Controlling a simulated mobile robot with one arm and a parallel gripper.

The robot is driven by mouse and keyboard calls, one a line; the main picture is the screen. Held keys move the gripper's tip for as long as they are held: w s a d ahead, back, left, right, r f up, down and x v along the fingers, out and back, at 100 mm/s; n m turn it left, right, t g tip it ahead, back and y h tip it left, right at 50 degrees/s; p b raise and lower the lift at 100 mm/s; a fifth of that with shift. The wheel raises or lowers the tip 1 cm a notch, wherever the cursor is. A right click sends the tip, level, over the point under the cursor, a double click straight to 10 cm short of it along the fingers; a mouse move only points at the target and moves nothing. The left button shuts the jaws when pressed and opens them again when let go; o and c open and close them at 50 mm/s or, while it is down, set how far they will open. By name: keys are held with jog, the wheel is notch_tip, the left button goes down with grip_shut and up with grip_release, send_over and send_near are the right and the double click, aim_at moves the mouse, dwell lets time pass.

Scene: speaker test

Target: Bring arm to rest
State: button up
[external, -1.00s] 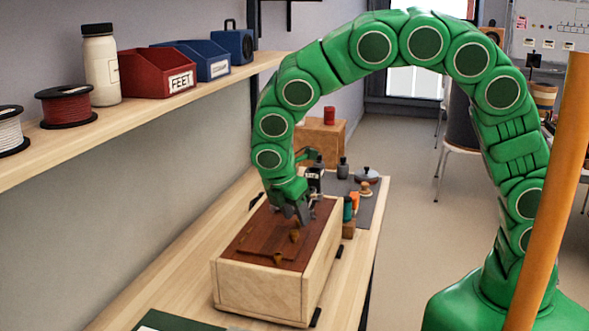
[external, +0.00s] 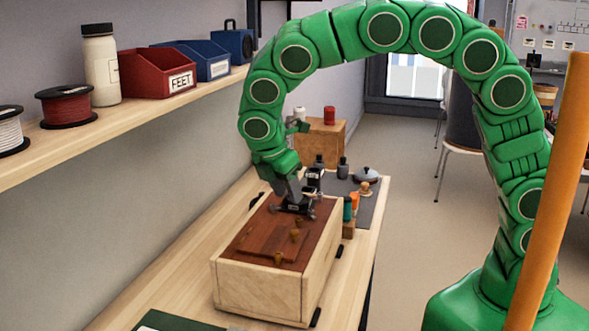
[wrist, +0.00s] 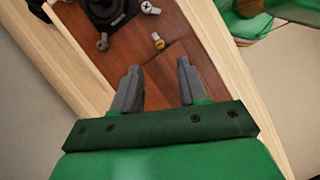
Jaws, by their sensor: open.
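My gripper (external: 291,188) hangs over the far end of a pale wooden box (external: 258,290) with a reddish-brown panel (external: 262,228) on top. In the wrist view, my gripper (wrist: 158,68) has its two grey fingers spread apart with nothing between them. A dark round part (wrist: 110,8) sits on the panel beyond the fingers, with silver screw-like pieces (wrist: 102,42) around it. A brass-headed piece (wrist: 158,41) stands on the panel ahead of the fingers. Several small brass pieces (external: 278,258) show on the panel in the external view.
The shelf (external: 150,122) at left holds spools, a white bottle (external: 101,65), a red bin (external: 155,72) and blue boxes. A grey mat (external: 370,207) with small bottles and a lidded dish (external: 367,174) lies behind the box. An orange pole (external: 550,190) stands at right.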

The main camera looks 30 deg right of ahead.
jog(key=shift+d, duration=0.1)
jog(key=s+d+r+m+g, duration=0.1)
jog(key=s+d+m+g, duration=0.1)
jog(key=s+d+m, duration=0.45)
jog(key=s+d+r+m+g+y, duration=0.15)
jog(key=d+m, duration=0.25)
jog(key=d, duration=0.5)
jog(key=s+d+m+g+h, duration=0.1)
jog(key=s+d+m+g, duration=0.15)
jog(key=d+m, duration=0.4)
jog(key=s+d+m+g+y, duration=0.25)
jog(key=s+d+m, duration=0.35)
jog(key=s+d, duration=0.4)
jog(key=d+n+t+y, duration=0.1)
jog(key=d+t, duration=0.4)
jog(key=d, duration=0.2)
jog(key=shift+w, duration=0.35)
